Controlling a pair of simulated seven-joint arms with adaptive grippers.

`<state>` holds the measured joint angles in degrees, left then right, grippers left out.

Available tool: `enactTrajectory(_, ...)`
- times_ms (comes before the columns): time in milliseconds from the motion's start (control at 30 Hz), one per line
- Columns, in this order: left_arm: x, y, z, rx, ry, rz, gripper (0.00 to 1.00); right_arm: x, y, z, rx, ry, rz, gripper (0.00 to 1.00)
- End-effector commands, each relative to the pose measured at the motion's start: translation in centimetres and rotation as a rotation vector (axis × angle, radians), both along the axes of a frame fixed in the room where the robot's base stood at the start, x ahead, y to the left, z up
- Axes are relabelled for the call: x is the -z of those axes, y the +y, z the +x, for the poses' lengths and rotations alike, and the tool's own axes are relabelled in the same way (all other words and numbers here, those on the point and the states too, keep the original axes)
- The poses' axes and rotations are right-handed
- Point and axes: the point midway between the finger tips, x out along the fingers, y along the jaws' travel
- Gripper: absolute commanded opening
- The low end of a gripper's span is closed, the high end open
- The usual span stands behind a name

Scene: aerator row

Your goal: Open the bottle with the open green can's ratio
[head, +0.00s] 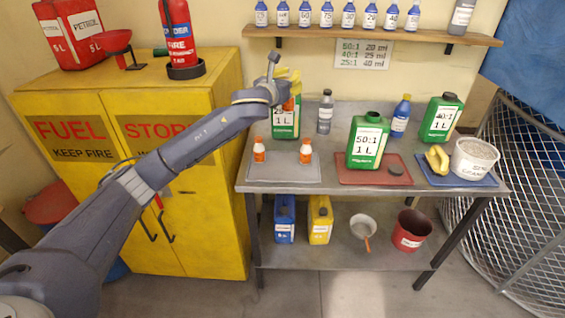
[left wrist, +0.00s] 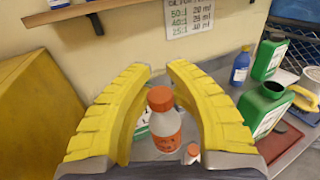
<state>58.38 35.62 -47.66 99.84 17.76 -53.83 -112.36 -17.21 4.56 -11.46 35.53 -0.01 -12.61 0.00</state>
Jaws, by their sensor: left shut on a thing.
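A green can marked 50:1 (head: 366,148) stands on a red mat (head: 350,176), a loose black cap (head: 395,169) beside it. Green cans marked 40:1 (head: 441,120) and 25:1 (head: 285,128) stand at the right and back left; the latter is partly covered by my gripper. My left gripper (head: 289,82) is shut on an orange-capped bottle (left wrist: 163,128), held upright above the bench, its cap on. The bottle's label is too small to read. Two similar orange-capped bottles, left (head: 259,151) and right (head: 305,153), stand on the grey mat (head: 283,174). My right gripper is out of view.
A ratio chart (head: 363,54) hangs below a shelf (head: 375,35) of small bottles. A grey bottle (head: 325,114) and blue bottle (head: 400,120) stand at the back. A white tub (head: 474,160) and yellow gloves (head: 436,159) are on a blue mat (head: 455,181).

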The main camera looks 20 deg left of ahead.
Motion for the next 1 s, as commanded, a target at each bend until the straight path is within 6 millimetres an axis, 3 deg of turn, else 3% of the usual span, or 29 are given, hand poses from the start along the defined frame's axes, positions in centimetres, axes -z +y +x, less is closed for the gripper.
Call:
enactTrajectory(133, 1.8, 1.6, 0.9, -0.046, 0.002, 0.001, 0.00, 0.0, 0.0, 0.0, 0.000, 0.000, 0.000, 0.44)
enactTrajectory(367, 4.5, 2.4, 1.1, -0.077, 0.005, 0.002, 0.00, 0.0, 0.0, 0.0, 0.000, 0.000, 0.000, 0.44)
enactTrajectory(800, 14.1, 2.4, 1.0, -0.077, 0.006, 0.004, 0.00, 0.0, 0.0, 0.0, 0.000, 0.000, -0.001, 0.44)
enactTrajectory(1000, 17.0, 2.3, 1.0, -0.076, 0.004, 0.005, 0.00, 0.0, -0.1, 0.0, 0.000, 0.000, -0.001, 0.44)
